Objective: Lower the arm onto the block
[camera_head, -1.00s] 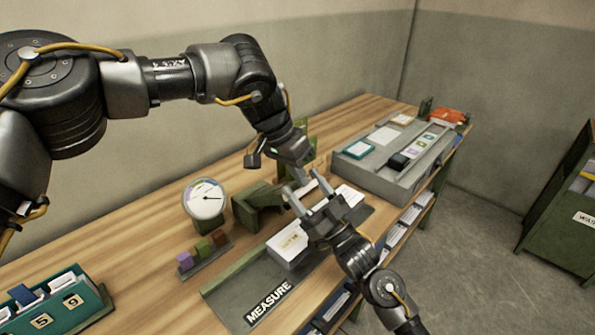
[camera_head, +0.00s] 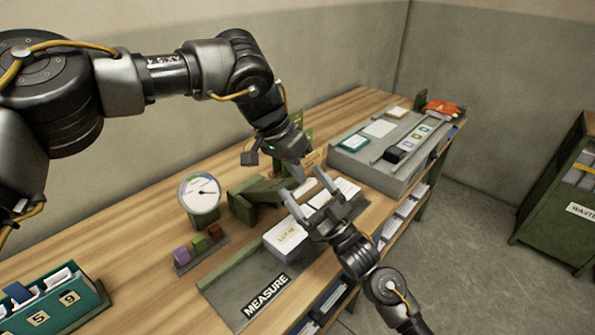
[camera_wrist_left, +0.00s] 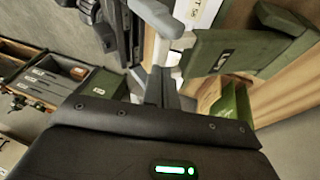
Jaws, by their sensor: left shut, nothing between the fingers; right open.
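A white paper block (camera_head: 287,238) lies on the grey measuring plate (camera_head: 238,283), beside the MEASURE label. A green arm-like piece (camera_head: 250,193) stands just behind it, next to the round dial gauge (camera_head: 200,194). A green labelled part (camera_wrist_left: 222,52) also shows in the left wrist view, to the right of the fingers. My left gripper (camera_head: 298,176) is shut and empty, above and right of the green piece; contact cannot be told. My right gripper (camera_head: 306,190) is open, its fingers pointing towards the left one, just above and right of the block.
Small coloured blocks (camera_head: 198,246) sit in a rack before the gauge. A green card box (camera_head: 60,306) stands at front left. A grey tray station (camera_head: 365,160) fills the far end of the table. The table's left middle is clear.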

